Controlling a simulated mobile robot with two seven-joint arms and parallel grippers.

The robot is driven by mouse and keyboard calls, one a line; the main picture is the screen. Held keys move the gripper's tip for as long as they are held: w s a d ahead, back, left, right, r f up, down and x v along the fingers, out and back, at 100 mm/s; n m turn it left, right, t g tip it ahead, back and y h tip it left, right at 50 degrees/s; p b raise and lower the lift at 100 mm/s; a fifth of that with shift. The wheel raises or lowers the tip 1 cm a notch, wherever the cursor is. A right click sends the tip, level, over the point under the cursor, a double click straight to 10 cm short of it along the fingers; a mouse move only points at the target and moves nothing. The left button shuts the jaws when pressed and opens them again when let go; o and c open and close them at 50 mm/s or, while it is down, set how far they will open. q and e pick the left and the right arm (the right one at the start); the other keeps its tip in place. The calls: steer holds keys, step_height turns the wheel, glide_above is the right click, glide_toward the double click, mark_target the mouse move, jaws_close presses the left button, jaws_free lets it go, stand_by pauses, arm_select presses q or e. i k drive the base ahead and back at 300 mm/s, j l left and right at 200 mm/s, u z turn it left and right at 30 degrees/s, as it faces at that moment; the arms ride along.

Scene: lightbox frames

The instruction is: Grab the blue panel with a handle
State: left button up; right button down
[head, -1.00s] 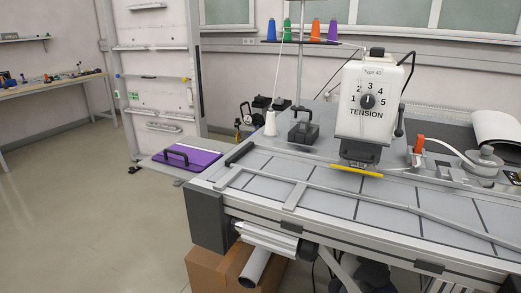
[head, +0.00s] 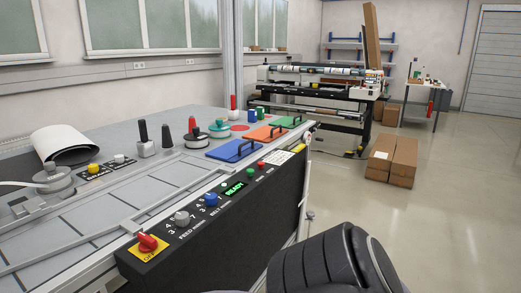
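The blue panel (head: 222,150) lies flat on the machine table in the middle of the head view, with a dark bar handle (head: 239,151) on its right part. An orange panel (head: 262,134) and a green panel (head: 284,121), each with a similar dark handle, lie behind it to the right. A dark, rounded part of my own body shows at the bottom right. Neither gripper is in view.
A black control box (head: 222,215) with knobs and a green READY display runs along the table's front edge. Black and red knobbed parts (head: 167,138) stand left of the blue panel. Open floor (head: 440,220) and cardboard boxes (head: 392,160) are at the right.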

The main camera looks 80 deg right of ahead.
mark_target(233, 151)
steer(key=z, duration=2.3)
steer(key=l+u, duration=0.1)
steer(key=u, duration=0.2)
steer(key=i+l+u, duration=0.1)
steer(key=u, duration=0.25)
steer(key=i+l+u, duration=0.2)
steer(key=l, duration=0.2)
steer(key=l+u, duration=0.15)
steer(key=l, duration=0.2)
steer(key=l+u, duration=0.45)
steer(key=l, duration=1.9)
steer(key=k, duration=0.05)
